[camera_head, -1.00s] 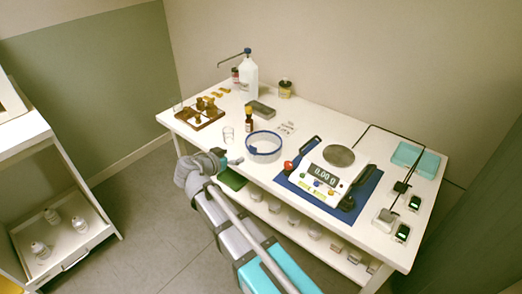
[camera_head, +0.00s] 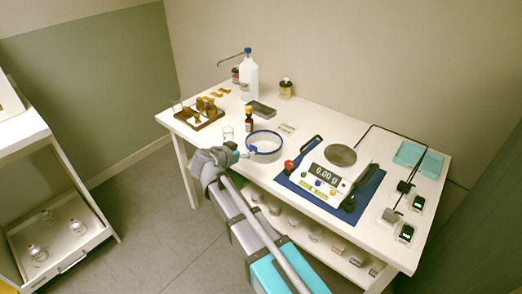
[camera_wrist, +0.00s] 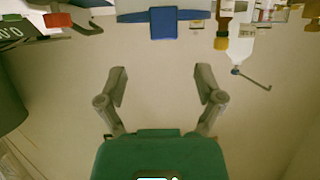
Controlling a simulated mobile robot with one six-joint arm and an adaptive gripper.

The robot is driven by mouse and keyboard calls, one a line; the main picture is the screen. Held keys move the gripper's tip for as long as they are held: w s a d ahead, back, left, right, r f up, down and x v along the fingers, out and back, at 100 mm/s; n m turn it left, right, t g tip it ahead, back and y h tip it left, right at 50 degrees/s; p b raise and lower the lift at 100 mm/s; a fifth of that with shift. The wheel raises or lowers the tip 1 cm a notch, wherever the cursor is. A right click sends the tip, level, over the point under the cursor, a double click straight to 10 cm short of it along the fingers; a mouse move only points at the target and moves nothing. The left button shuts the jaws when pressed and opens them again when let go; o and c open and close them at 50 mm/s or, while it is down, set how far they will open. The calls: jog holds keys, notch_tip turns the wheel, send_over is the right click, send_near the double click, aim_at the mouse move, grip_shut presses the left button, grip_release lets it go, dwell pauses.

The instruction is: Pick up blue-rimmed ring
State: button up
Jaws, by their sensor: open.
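The blue-rimmed ring (camera_head: 264,157) stands on the white table in the head view, a pale round band with a blue upper rim. In the wrist view its blue rim and a blue tab (camera_wrist: 164,24) show at the top centre, beyond my fingertips. My gripper (camera_head: 248,153) is at the ring's near left side in the head view, close to its wall; I cannot tell there whether it touches. In the wrist view my gripper (camera_wrist: 161,85) has its two grey fingers spread, with nothing between them.
A scale (camera_head: 321,184) on a blue mat (camera_head: 372,187) is to the right. A wooden tray (camera_head: 209,124) and a white wash bottle (camera_head: 249,80) are further back.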

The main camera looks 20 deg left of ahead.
aim_at(252, 147)
jog(key=shift+x, duration=1.05)
jog(key=shift+w+f, duration=0.1)
jog(key=x, duration=0.1)
jog(key=b+x, duration=0.2)
jog(key=x, duration=0.1)
jog(key=shift+a+f, duration=0.2)
jog(key=shift+a, duration=0.05)
jog(key=shift+w+d+f+b, duration=0.1)
jog(key=shift+w+d+b, duration=0.05)
jog(key=shift+w+b, duration=0.25)
grip_shut()
